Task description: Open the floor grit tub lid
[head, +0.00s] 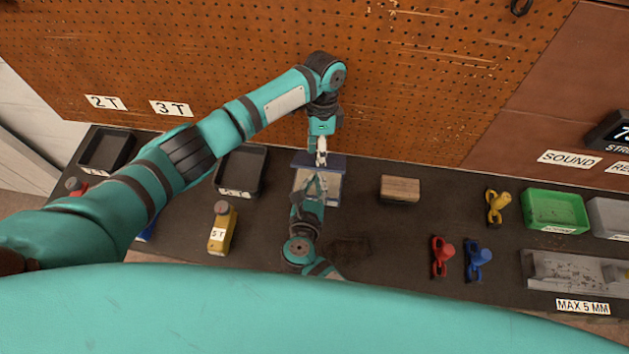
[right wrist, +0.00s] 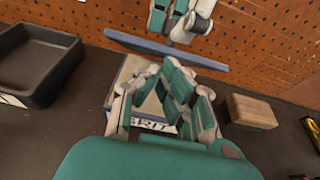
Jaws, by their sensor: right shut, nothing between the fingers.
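The grit tub (right wrist: 152,122) is a pale box with a GRIT label on its front; it also shows in the head view (head: 333,190) on the dark bench. Its blue lid (right wrist: 150,43) is raised at the back, also seen in the head view (head: 335,163), and part of the tub's pale inside shows. My left gripper (head: 320,158) points down at the lid, its fingertips close to it; contact and jaw state are unclear. My right gripper (head: 314,183) is shut and empty, over the tub's front, hiding part of it.
A wooden block (head: 400,189) lies right of the tub. A black tray (head: 241,171) and a yellow bottle (head: 222,230) stand to the left. Red (head: 442,257), blue (head: 477,260) and yellow (head: 497,205) pieces lie farther right. A pegboard (head: 420,90) rises behind.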

